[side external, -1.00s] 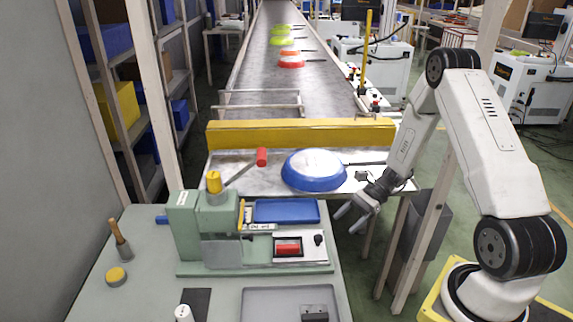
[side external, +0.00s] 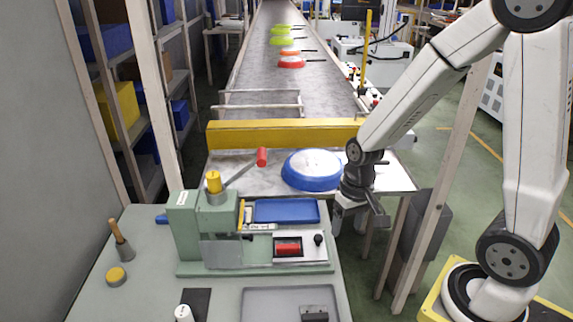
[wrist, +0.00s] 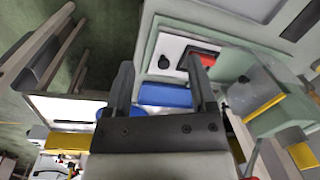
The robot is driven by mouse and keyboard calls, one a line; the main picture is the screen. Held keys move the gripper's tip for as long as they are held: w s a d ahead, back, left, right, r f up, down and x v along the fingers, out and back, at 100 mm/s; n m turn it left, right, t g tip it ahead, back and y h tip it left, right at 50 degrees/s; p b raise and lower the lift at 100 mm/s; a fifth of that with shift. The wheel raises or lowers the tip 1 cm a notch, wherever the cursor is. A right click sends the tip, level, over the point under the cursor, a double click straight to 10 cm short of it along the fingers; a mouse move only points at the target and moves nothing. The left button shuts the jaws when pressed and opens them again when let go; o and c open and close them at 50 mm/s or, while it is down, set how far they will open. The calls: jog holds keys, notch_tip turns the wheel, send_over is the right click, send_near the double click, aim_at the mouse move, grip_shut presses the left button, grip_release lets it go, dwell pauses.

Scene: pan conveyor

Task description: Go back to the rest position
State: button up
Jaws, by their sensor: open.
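My gripper (side external: 357,222) points down in the side view, just right of the machine table's edge and in front of the conveyor end. In the wrist view its two fingers (wrist: 160,72) are spread apart with nothing between them. The blue pan with a pale inside (side external: 313,168) lies on the metal conveyor end, left of and behind my gripper.
A green press machine (side external: 188,235) with a red-handled lever stands on the table (side external: 140,285). A blue tray (side external: 286,211) lies beside it. A yellow barrier (side external: 285,134) crosses the conveyor, with several coloured pans beyond. A wooden post (side external: 432,225) stands right of my gripper.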

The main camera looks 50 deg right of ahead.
jog(key=a+r+n+t, duration=0.1)
jog(key=n, duration=0.1)
jog(key=a+r+n+t+h, duration=0.1)
jog(key=n, duration=0.1)
jog(key=shift+a+r, duration=0.3)
jog(key=shift+r, duration=0.1)
